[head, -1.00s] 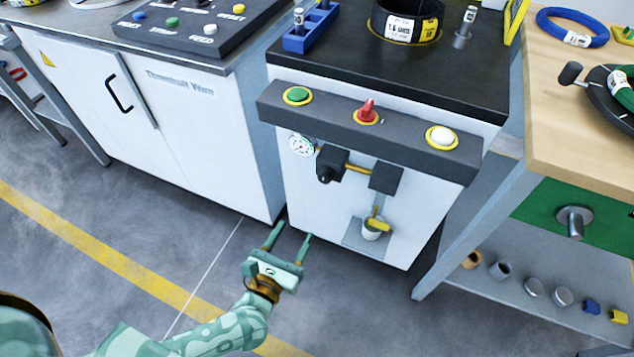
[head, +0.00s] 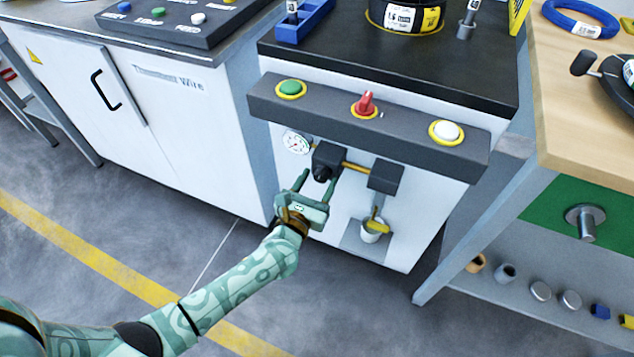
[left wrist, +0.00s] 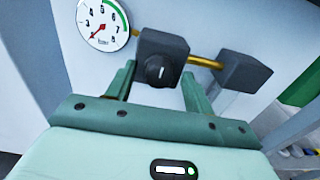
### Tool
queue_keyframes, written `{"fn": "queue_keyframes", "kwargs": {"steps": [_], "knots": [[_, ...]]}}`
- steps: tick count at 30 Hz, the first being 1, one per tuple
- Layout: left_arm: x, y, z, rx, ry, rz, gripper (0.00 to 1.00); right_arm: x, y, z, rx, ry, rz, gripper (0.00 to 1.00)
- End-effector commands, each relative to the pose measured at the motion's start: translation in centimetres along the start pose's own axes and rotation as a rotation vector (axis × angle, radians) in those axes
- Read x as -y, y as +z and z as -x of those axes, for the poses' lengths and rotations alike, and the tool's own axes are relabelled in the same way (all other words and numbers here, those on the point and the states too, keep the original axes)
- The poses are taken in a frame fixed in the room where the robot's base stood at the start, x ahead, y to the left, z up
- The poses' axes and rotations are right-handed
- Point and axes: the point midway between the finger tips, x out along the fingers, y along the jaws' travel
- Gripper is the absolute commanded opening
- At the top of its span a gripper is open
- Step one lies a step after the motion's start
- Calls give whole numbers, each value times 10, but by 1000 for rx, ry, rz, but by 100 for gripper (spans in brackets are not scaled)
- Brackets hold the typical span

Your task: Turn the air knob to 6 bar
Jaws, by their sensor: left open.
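The air knob (head: 321,173) is a dark round knob on the front of a black regulator block (head: 328,155) on the white cabinet. In the left wrist view the knob (left wrist: 158,70) has a pale mark standing near upright. My left gripper (head: 318,179) is open, and its fingertips point at the knob from just below and in front. In the left wrist view the knob shows between the two fingers, with no clear contact. The round gauge (left wrist: 102,24) beside it has a red needle pointing to the lower left and a green arc at upper right. My right gripper is out of view.
A brass pipe (head: 357,168) joins the regulator to a second black block (head: 385,176), with a yellow lever (head: 378,227) and white cup (head: 370,236) below. Above is a panel with a green button (head: 291,88), red switch (head: 366,102) and white button (head: 446,131). Floor in front is clear.

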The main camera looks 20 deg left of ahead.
Motion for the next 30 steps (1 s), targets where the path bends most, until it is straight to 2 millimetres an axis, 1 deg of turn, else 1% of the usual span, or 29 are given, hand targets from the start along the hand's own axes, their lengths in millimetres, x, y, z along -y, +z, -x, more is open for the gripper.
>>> {"fn": "queue_keyframes", "kwargs": {"steps": [3,4,5,6,8,9,16,20,26,30], "knots": [[0,0,0,0,0,0,52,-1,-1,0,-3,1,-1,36],[0,0,0,0,0,0,50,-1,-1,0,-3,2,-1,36],[0,0,0,0,0,0,41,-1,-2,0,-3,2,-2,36],[0,0,0,0,0,0,30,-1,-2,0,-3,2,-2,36],[0,0,0,0,0,0,14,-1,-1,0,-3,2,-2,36],[0,0,0,0,0,0,9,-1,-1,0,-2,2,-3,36],[0,0,1,0,0,-11,9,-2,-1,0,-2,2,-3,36],[0,0,1,0,0,-46,9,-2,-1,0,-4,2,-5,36],[1,0,1,-1,0,-160,9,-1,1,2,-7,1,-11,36],[1,1,1,-1,0,-279,9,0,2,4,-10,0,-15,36]]}}
